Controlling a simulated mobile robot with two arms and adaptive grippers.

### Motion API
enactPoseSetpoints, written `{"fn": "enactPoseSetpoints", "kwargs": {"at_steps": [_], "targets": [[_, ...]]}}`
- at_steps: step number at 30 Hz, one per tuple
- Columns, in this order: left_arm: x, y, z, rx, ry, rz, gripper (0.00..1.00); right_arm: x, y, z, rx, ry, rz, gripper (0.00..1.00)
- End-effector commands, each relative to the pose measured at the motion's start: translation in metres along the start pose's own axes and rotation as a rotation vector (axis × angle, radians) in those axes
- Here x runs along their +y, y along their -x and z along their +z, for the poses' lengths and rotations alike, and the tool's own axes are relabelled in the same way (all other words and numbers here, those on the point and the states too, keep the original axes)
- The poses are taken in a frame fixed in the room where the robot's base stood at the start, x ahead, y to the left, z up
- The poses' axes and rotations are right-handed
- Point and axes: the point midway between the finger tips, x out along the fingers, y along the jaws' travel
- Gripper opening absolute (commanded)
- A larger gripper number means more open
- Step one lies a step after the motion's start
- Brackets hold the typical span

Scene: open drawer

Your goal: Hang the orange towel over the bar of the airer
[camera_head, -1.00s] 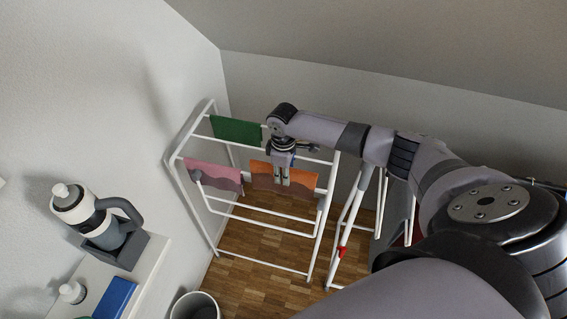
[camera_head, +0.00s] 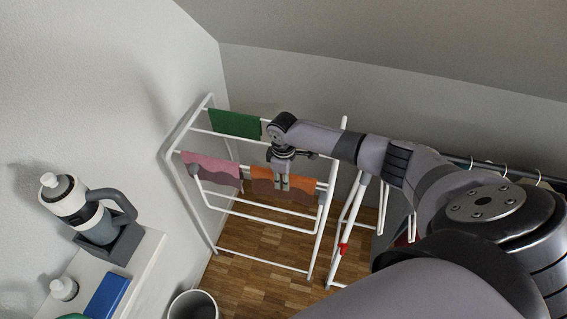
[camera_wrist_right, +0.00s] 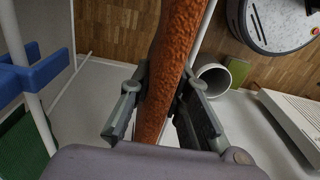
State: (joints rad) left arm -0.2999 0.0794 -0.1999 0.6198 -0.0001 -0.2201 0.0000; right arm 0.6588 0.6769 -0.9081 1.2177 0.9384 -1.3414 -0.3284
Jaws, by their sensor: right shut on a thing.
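The orange towel (camera_head: 263,187) is at the near bar of the white airer (camera_head: 190,207), to the right of a pink towel (camera_head: 208,166). My right gripper (camera_head: 282,184) is above that bar, pointing down, shut on the orange towel. In the right wrist view the towel (camera_wrist_right: 176,45) runs as a long strip between the two fingers (camera_wrist_right: 160,105), with a white bar close along its right side. I cannot tell whether the towel rests on the bar. My left gripper is not in view.
A green towel (camera_head: 235,123) hangs on the far bar. A blue clip-like part (camera_wrist_right: 30,78) shows at left in the wrist view. A shelf with a bottle (camera_head: 85,212) and a blue box (camera_head: 107,296) stands at left. A bin (camera_head: 193,305) stands on the floor.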

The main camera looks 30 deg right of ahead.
Motion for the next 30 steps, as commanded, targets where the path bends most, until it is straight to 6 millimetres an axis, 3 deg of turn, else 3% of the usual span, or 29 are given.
{"fn": "enactPoseSetpoints", "kwargs": {"at_steps": [11,12,21,30], "targets": [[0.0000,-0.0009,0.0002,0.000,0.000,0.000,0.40,0.0002,-0.0017,0.0000,0.000,0.000,0.000,0.00],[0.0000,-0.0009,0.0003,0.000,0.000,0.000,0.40,0.0001,-0.0017,0.0000,0.000,-0.001,0.000,0.19],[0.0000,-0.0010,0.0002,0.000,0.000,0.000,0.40,0.0002,-0.0017,0.0001,0.000,-0.001,0.000,0.39],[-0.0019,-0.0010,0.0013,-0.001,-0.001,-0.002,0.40,0.0002,-0.0016,0.0004,-0.001,-0.001,0.000,0.41]]}}
